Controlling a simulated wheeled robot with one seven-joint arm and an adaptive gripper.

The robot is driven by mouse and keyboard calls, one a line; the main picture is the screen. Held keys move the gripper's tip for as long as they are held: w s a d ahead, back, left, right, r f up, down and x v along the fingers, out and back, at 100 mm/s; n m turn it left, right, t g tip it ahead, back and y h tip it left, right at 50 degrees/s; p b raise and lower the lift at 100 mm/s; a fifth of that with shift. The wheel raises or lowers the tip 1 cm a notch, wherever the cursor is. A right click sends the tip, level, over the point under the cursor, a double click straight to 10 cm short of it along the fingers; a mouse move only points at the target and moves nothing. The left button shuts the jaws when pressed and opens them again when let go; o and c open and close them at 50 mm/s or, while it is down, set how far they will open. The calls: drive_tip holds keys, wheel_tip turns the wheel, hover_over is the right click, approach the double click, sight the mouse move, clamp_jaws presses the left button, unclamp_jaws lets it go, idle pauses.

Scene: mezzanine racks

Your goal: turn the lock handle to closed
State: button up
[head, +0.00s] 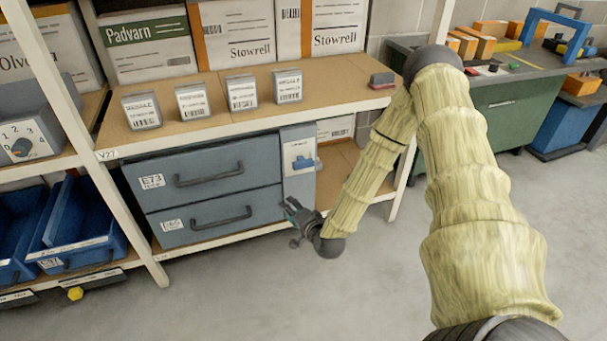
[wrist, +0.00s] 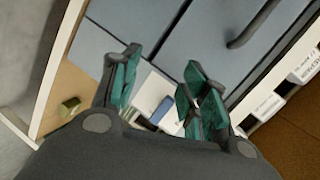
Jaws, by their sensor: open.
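The blue lock handle (head: 303,163) sits on a pale plate on the grey panel (head: 298,190) at the right end of the drawer unit. It lies roughly level in the head view. In the wrist view the handle (wrist: 161,110) shows between my fingers, on the white plate. My gripper (head: 298,212) is in front of the cabinet, below the handle in the picture. I see no contact with the handle.
Two grey-blue drawers (head: 205,173) with dark bar pulls are left of the panel. Several small boxes (head: 190,100) stand on the shelf above. A white rack post (head: 85,140) stands at left, with blue bins (head: 75,230) beyond. The floor (head: 300,290) in front is clear.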

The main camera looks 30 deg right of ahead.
sight(305, 167)
drive_tip(key=w+d+r+m+t+h+b, duration=0.2)
drive_tip(key=d+m, duration=0.1)
drive_tip(key=d, duration=0.3)
drive_tip(key=w+d+r+m+t+h+b, duration=0.1)
drive_tip(key=w+d+r+m+h, duration=0.1)
drive_tip(key=d, duration=0.3)
drive_tip(key=shift+y, duration=0.4)
drive_tip(key=b+x, duration=0.1)
drive_tip(key=x, duration=0.9)
drive_tip(key=shift+w+d, duration=0.1)
drive_tip(key=shift+w, duration=0.15)
clamp_jaws()
